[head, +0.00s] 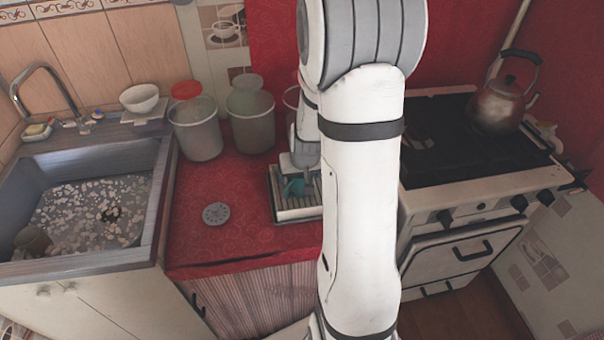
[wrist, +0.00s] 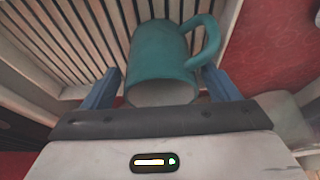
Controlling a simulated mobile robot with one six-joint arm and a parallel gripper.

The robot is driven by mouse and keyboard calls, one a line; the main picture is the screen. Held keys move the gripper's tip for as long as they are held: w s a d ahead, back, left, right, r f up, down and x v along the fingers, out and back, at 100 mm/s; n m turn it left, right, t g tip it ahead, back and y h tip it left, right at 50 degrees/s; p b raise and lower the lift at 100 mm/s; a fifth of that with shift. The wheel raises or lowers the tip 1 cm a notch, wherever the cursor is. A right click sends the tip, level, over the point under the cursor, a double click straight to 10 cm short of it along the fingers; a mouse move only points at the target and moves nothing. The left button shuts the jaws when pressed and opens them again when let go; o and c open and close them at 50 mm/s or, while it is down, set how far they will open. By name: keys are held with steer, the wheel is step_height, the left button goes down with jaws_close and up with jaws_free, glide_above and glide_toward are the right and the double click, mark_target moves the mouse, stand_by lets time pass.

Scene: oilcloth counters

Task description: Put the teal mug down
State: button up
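The teal mug (wrist: 163,55) is between the two blue fingers of my gripper (wrist: 161,88) in the wrist view, its handle at the upper right. Narrow gaps show between the fingers and the mug's sides, so my gripper looks open around it. The mug is over a pale slatted rack (wrist: 80,45) and appears to rest on it; its contact with the slats is not clear. In the head view, the mug (head: 293,188) shows small at the rack (head: 298,214), below my gripper (head: 299,170). My arm hides the right part of the rack.
Two grey canisters (head: 197,130) (head: 252,122) stand behind on the red counter (head: 240,183). A round grey disc (head: 215,213) lies left of the rack. The sink (head: 90,215) is at left, the stove (head: 470,150) with a kettle (head: 503,104) at right.

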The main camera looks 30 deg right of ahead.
steer(key=shift+o, duration=0.3)
steer(key=shift+r, duration=0.4)
steer(key=p+v, duration=0.1)
steer(key=v, duration=1)
steer(key=s+a+r+n+g, duration=0.1)
steer(key=s+a+r, duration=0.2)
steer(key=s+a, duration=0.3)
steer(key=s+a+r+n+y, duration=0.1)
steer(key=s+a+r+n, duration=0.1)
steer(key=s+a, duration=0.4)
steer(key=s+r, duration=0.1)
steer(key=s, duration=0.1)
steer(key=shift+s+r+g, duration=0.3)
steer(key=shift+s+g, duration=0.1)
steer(key=shift+a, duration=0.15)
